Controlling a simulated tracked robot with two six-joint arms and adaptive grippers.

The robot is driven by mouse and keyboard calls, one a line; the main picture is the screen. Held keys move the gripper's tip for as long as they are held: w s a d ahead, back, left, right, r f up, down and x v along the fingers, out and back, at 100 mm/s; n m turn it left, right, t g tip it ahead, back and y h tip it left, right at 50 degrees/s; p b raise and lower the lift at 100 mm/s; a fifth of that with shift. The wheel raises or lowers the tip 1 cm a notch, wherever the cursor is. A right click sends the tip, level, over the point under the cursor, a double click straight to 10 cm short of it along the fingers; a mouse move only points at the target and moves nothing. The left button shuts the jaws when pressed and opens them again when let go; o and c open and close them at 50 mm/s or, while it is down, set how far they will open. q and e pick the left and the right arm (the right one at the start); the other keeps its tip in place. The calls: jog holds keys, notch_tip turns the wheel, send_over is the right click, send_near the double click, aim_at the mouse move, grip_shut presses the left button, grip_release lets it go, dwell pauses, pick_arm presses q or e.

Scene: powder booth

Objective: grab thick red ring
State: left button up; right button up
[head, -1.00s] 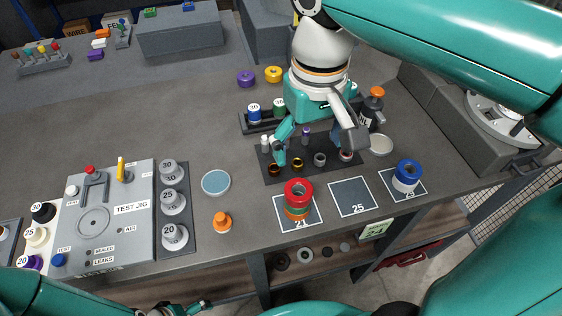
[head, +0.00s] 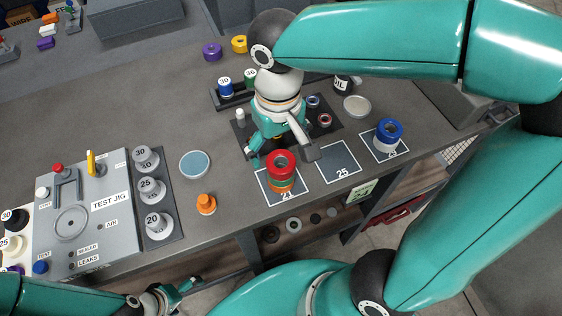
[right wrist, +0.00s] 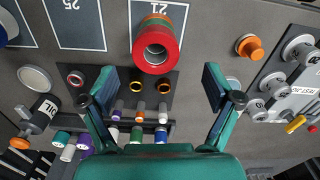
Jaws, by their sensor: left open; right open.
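A thick red ring (head: 281,160) lies on top of a stack with orange and green layers below it, on the pad marked 21 (head: 264,192). In the right wrist view the red ring (right wrist: 155,50) shows its open bore, ahead of the fingertips and between them sideways. My right gripper (head: 281,150) is open and empty, just behind the stack in the head view; it also shows in the right wrist view (right wrist: 160,80). Its exact height above the stack is hard to tell. My left gripper (head: 180,292) is open and empty, low at the table's front.
A dark mat (head: 331,137) with small rings lies behind the stack. A blue-and-white stack (head: 388,136) stands to the right, past the empty pad 25 (head: 338,163). An orange knobbed piece (head: 206,204) and a blue-topped dish (head: 195,165) stand left. The test jig (head: 85,215) is further left.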

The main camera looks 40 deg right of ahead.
aim_at(281, 159)
jog(key=f, duration=0.5)
jog(key=shift+d+f, duration=0.1)
jog(key=shift+d, duration=0.2)
jog(key=shift+w, duration=0.1)
jog(key=c, duration=1.5)
jog(key=shift+o, duration=0.2)
